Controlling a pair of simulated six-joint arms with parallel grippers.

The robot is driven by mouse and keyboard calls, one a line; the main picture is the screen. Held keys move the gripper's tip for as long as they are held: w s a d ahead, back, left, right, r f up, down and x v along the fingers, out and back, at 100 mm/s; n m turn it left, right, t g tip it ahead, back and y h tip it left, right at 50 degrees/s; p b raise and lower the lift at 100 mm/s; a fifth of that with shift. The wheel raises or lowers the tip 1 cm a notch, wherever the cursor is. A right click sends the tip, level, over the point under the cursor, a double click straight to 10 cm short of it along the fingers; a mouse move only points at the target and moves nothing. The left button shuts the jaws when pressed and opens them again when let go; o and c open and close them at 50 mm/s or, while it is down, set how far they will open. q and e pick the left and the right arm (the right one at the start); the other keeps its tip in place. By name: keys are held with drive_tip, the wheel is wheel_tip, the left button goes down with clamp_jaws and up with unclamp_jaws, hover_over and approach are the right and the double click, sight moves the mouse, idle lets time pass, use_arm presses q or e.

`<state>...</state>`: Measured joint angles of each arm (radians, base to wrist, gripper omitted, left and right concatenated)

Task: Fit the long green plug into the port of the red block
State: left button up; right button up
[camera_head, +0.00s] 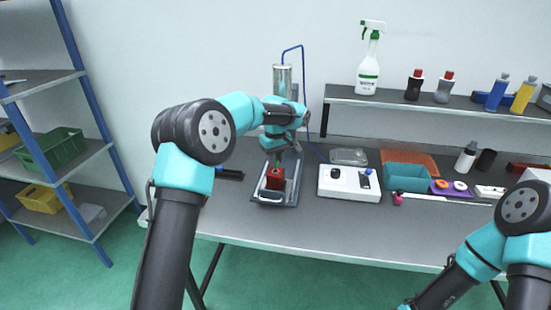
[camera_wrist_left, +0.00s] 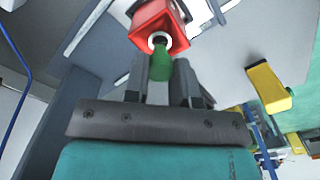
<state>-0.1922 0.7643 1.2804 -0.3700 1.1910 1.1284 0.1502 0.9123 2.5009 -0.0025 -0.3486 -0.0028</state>
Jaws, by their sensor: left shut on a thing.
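The red block (camera_head: 274,182) sits on a grey metal fixture (camera_head: 290,187) on the table. In the left wrist view the red block (camera_wrist_left: 150,22) shows a white-ringed port (camera_wrist_left: 160,41) facing my gripper. My left gripper (camera_wrist_left: 161,80) is shut on the green plug (camera_wrist_left: 159,66), with a finger on each side. The plug's end is at the port's ring, in line with it; I cannot tell how deep it sits. In the head view my left gripper (camera_head: 278,157) is just above the red block, and the plug shows as a small green patch. My right gripper is out of view.
A white box with a black knob (camera_head: 348,184) stands right of the fixture. A teal bin (camera_head: 405,178) and an orange tray (camera_head: 412,158) lie farther right. A shelf (camera_head: 430,102) with bottles runs behind. The table's front strip is mostly clear.

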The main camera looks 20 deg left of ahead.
use_arm(q)
drive_tip(key=shift+f, duration=1.25)
idle(0.3)
drive_tip(key=o, duration=1)
drive_tip(key=shift+c, duration=0.2)
wheel_tip(320, 180, up, 18)
drive_tip(key=shift+f, duration=0.25)
drive_tip(key=shift+d, duration=0.1)
